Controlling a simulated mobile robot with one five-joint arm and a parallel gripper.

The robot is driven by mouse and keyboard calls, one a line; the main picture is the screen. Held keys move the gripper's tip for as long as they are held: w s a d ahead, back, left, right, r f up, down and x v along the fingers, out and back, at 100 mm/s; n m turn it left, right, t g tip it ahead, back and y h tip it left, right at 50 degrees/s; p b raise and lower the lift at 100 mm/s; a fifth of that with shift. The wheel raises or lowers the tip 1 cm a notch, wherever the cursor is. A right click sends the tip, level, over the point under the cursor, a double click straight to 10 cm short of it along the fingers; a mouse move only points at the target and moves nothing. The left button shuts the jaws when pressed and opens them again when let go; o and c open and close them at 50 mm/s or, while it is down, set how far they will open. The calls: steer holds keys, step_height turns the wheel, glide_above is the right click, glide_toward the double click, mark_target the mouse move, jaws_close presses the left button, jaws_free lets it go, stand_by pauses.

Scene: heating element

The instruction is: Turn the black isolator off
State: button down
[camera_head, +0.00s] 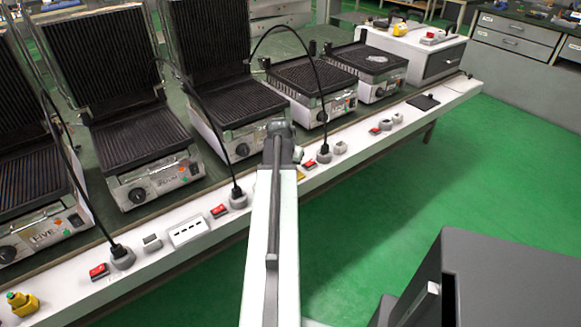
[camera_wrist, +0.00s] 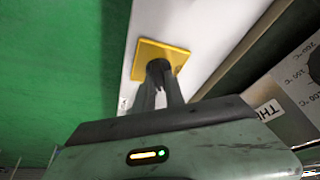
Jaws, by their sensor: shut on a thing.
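The black isolator is a round black knob (camera_wrist: 158,67) on a square yellow plate (camera_wrist: 176,53), set on the white rail. In the wrist view my gripper (camera_wrist: 158,82) points at the knob, its two dark fingers shut on it. The fingers cover the near side of the knob, so its turn angle cannot be told. In the head view a small yellow edge of the plate (camera_head: 300,174) shows beside my arm; the knob and fingertips are hidden behind the arm.
A white rail (camera_head: 365,146) carries red switches (camera_head: 219,211), grey sockets and plugged black cables. Several contact grills (camera_head: 134,137) stand on the bench behind it. A black cable (camera_head: 318,70) arcs near my wrist. The green floor (camera_head: 480,165) is clear in front of the bench.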

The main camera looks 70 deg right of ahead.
steer(key=n+t, duration=0.1)
steer(key=n, duration=0.3)
steer(key=n+t, duration=0.1)
steer(key=n, duration=0.1)
steer(key=shift+s+d+t, duration=0.1)
steer(key=shift+s+t, duration=0.15)
steer(key=shift+t, duration=0.05)
steer(key=n+y, duration=0.1)
steer(key=n, duration=0.2)
steer(key=n+t+y, duration=0.1)
steer(key=n, duration=0.1)
steer(key=shift+s+n, duration=0.1)
steer(key=shift+n, duration=0.3)
steer(key=c, duration=1.4)
jaws_free()
steer(key=shift+r, duration=0.1)
steer(key=p+v, duration=0.7)
steer(key=shift+s+r, duration=0.25)
steer(key=shift+s, duration=0.05)
